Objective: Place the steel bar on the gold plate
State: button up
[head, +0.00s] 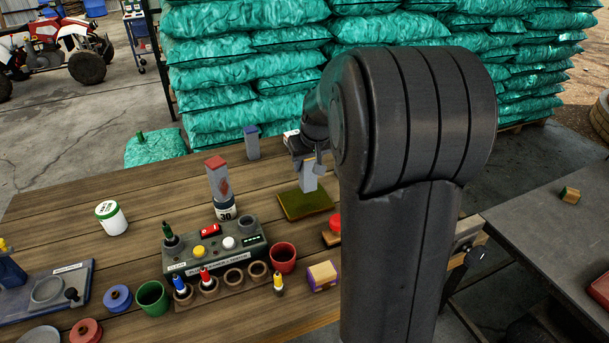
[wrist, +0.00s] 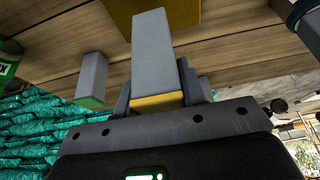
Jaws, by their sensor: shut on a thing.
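A grey steel bar with a yellow end (head: 308,178) is upright between the jaws of my gripper (head: 307,160). The bar also shows in the wrist view (wrist: 153,48), its yellow end between the fingers. The gold plate (head: 306,207), dark olive-gold and square, lies on the table directly below the bar. Part of the plate shows at the top of the wrist view (wrist: 190,12). The bar's lower end is over the plate; I cannot tell whether it touches. My arm hides the table to the right of the plate.
A red-topped bar (head: 217,183) stands left of the plate, and a blue-topped bar (head: 251,143) stands behind. In front are a control box (head: 215,255), a red cup (head: 283,257) and a purple-and-wood block (head: 322,275). Free table lies left of the red-topped bar.

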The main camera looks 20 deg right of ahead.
aim_at(304, 175)
jog(key=shift+w+a+f, duration=0.25)
jog(key=shift+f, duration=1.95)
jog(key=shift+f, duration=0.1)
jog(key=o, duration=1.2)
jog(key=shift+c, duration=0.2)
